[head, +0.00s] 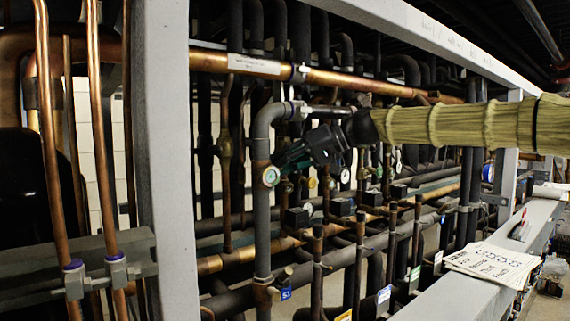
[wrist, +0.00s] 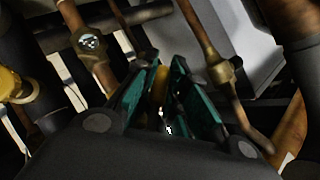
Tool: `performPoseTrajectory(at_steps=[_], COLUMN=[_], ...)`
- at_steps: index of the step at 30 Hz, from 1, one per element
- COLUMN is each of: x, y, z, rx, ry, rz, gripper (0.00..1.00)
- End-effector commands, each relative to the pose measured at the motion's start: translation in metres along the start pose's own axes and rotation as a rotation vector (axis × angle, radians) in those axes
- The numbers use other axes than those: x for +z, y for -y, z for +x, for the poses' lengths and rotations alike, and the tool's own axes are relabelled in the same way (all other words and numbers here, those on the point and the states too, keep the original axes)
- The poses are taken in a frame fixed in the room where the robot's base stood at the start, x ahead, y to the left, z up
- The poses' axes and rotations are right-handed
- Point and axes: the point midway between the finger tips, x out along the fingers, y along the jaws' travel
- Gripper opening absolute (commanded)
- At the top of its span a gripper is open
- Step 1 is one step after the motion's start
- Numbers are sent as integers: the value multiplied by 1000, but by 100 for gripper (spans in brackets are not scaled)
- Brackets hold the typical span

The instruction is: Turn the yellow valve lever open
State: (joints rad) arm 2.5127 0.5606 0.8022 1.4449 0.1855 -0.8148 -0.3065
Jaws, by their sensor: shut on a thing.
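My gripper (head: 292,157) reaches in from the right among the pipes of the rack in the head view. In the wrist view my gripper (wrist: 166,88) has its two green-padded fingers on either side of a narrow yellow piece, the yellow valve lever (wrist: 161,84). The fingers are shut on it. Only a small part of the lever shows between the pads. The rest of it and the valve body behind are hidden by the fingers. In the head view I cannot make out the lever behind my gripper.
A grey vertical pipe (head: 263,220) with a round gauge (head: 271,176) stands just left of my gripper. A copper pipe (head: 340,78) runs above my arm. In the wrist view a yellow fitting (wrist: 14,86) sits at the left. Papers (head: 492,262) lie on the front beam.

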Motion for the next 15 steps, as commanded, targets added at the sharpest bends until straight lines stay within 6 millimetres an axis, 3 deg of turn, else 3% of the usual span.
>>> performPoseTrajectory(at_steps=[2, 3, 6, 15], x=[2, 2, 2, 1], y=[-2, -2, -2, -1], z=[2, 2, 1, 0], rx=[0, 1, 1, 0], ry=[5, 5, 4, 1], rz=[2, 2, 2, 1], gripper=[0, 17, 36, 36])
